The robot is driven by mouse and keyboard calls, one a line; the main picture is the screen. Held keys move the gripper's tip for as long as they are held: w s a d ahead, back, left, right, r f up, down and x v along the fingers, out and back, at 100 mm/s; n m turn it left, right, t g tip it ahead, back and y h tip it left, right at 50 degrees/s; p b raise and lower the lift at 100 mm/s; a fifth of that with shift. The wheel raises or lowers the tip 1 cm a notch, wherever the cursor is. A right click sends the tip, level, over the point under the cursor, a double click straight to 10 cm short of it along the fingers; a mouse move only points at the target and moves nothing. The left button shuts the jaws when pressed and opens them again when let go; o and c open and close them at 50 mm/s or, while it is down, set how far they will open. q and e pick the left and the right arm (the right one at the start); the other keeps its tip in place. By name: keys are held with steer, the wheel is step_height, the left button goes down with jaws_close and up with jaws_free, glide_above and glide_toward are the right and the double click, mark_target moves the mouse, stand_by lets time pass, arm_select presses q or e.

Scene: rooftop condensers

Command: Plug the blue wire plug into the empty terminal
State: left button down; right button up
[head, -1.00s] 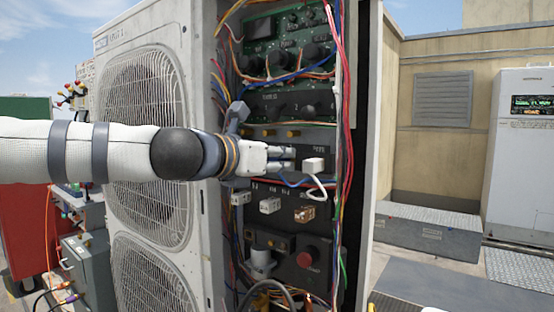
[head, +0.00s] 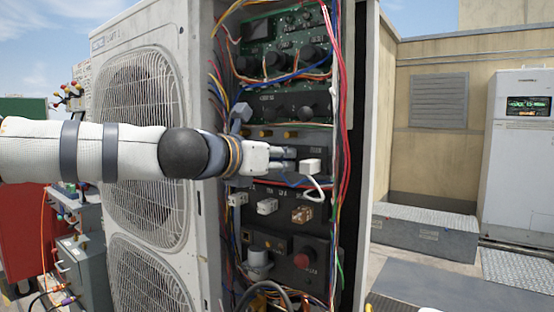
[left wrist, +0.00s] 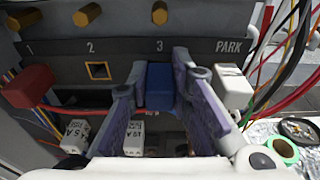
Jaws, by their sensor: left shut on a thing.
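The blue plug (left wrist: 159,86) is between the fingers of my left gripper (head: 284,160), which is shut on it. It is in front of the position marked 3; I cannot tell whether it is seated there. Below the mark 2, an empty terminal (left wrist: 98,71) shows as a dark opening with a brass-coloured frame, left of the plug in the left wrist view. A red plug (left wrist: 28,86) is at position 1. A white plug (left wrist: 232,88) is at PARK, close to the right finger; it also shows in the head view (head: 311,165). My right gripper is in neither view.
Small white blocks (head: 267,206) are on the panel below, with a red knob (head: 303,258) further down. Loose red and coloured wires (head: 349,130) hang along the cabinet's right side. A fan grille (head: 141,135) is beside my arm.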

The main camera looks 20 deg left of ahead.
arm_select(q)
steer(key=c, duration=1.4)
jaws_free()
steer(key=shift+w, duration=0.1)
steer(key=shift+o, duration=0.2)
